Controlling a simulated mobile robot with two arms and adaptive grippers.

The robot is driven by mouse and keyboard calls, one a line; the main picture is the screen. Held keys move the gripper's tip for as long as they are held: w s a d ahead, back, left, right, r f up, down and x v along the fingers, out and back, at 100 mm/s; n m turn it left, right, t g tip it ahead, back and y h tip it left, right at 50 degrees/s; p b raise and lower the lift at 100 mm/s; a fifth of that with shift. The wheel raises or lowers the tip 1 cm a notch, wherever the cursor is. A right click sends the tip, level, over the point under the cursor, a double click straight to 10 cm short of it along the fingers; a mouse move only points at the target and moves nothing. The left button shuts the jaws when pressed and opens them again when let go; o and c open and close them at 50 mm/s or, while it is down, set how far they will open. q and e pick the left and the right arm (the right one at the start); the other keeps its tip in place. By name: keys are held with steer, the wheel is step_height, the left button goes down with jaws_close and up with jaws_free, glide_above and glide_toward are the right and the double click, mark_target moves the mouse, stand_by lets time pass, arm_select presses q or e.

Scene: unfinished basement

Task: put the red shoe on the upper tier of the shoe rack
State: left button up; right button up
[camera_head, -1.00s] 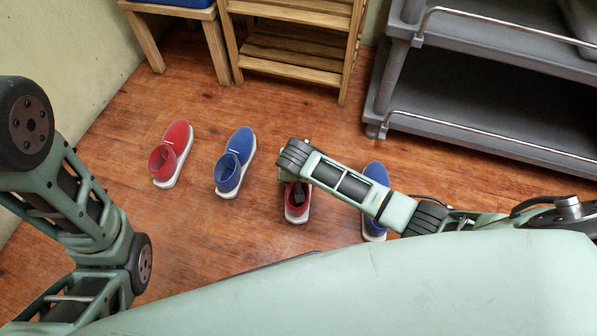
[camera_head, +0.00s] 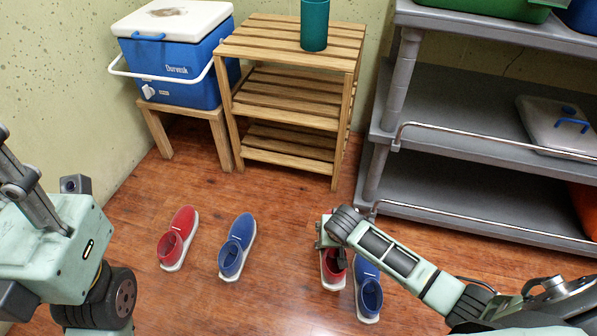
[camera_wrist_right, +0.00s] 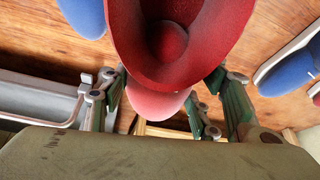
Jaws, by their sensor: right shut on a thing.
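The red shoe (camera_head: 331,275) with a white sole is held by my right gripper (camera_head: 331,240) at the front, close beside a blue shoe (camera_head: 370,296). In the right wrist view, the fingers (camera_wrist_right: 165,98) are on both sides of the red shoe (camera_wrist_right: 180,35). Whether its sole touches the floor is hard to tell. Another red shoe (camera_head: 182,222) stands on the floor further left. The wooden slatted shoe rack (camera_head: 270,42) stands at the back, its lower tiers apart from my gripper. My left arm shows at the left edge, but its jaws do not show.
A teal cup (camera_head: 315,25) stands on the rack's top. A blue-and-white cooler (camera_head: 178,60) sits on a wooden stool (camera_head: 165,115) left of the rack. A grey shelf unit (camera_head: 455,175) stands at right. Another blue shoe (camera_head: 238,245) stands left of centre. Floor before the rack is clear.

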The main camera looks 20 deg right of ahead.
steer(key=shift+d+r, duration=0.15)
steer(key=shift+r, duration=0.05)
